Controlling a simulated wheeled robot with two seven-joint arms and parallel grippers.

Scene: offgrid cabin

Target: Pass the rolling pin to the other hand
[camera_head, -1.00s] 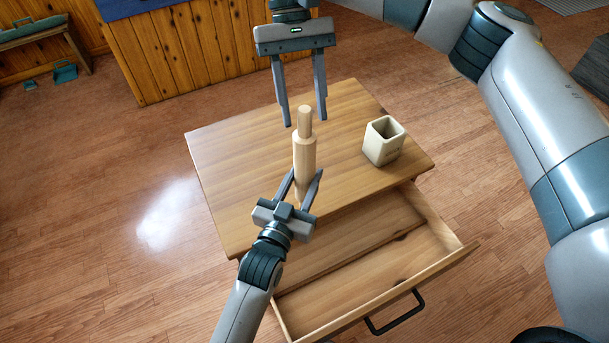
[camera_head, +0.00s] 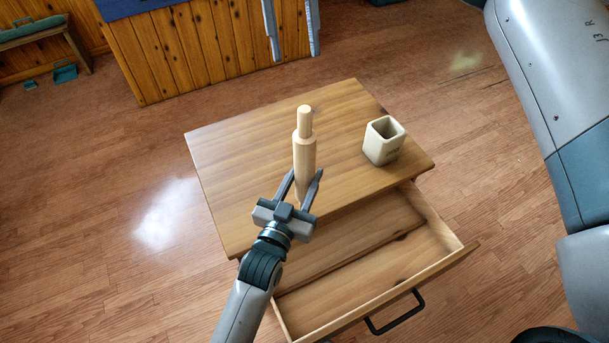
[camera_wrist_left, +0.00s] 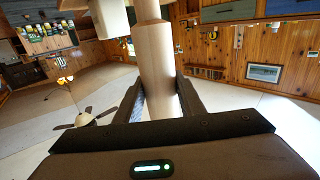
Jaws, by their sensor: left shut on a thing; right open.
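The wooden rolling pin (camera_head: 304,153) stands upright in the head view, over the table. My left gripper (camera_head: 302,184) is shut on its lower part. In the left wrist view the rolling pin (camera_wrist_left: 157,65) rises between the two fingers of my left gripper (camera_wrist_left: 160,98). My right gripper (camera_head: 290,42) shows only as two finger ends at the top edge of the head view. Its fingers are apart and empty, well above the pin's upper handle, and its body is out of the picture.
A wooden table (camera_head: 240,145) has its front drawer (camera_head: 340,285) pulled out, and the drawer looks empty. A cream square cup (camera_head: 383,142) stands on the table's right side. Wooden panelling (camera_head: 190,55) is behind. The floor (camera_head: 110,250) at left is clear.

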